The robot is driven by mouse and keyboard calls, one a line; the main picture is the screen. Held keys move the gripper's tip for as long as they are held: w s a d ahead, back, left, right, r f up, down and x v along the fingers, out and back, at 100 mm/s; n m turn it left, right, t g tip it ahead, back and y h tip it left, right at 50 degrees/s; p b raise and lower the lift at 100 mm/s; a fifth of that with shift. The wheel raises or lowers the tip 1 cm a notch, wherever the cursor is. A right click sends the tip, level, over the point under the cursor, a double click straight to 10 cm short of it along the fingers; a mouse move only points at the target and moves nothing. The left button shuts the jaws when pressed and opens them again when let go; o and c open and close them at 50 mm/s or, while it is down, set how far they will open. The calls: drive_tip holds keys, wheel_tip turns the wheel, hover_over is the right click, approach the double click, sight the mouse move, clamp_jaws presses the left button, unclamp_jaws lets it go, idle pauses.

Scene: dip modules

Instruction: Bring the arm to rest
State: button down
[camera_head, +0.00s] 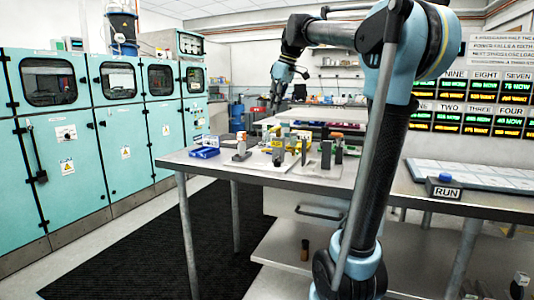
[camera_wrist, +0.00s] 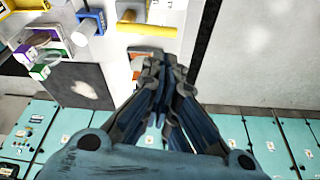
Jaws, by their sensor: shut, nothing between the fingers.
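My arm rises in the right half of the head view, bends at the top and reaches left. My gripper (camera_head: 276,100) hangs over the far part of the metal table (camera_head: 215,165), clear of the things standing on it. In the wrist view its fingers (camera_wrist: 162,68) are together with nothing visible between them. They point toward a pale surface with coloured parts on it.
A blue tray (camera_head: 204,152) and several small upright modules stand on the table. A RUN box (camera_head: 443,188) with a blue button sits at the right. Teal cabinets (camera_head: 60,150) line the left wall. A yellow bar (camera_wrist: 147,30) lies beyond my fingertips.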

drive_tip(key=s+d+f+m+h, duration=0.1)
drive_tip(key=s+d+f+m, duration=0.2)
drive_tip(key=s+f, duration=0.7)
drive_tip(key=s+d+f+m+h, duration=0.1)
drive_tip(key=s+d+f+m, duration=0.3)
drive_tip(key=f, duration=1.3)
drive_tip(key=s+d+f+m+h, duration=0.1)
drive_tip(key=s+d+f+m, duration=0.3)
drive_tip(key=s+d+f, duration=0.5)
drive_tip(key=s+f, duration=0.5)
drive_tip(key=s, duration=0.2)
drive_tip(key=shift+s+d, duration=0.15)
drive_tip(key=shift+s, duration=0.1)
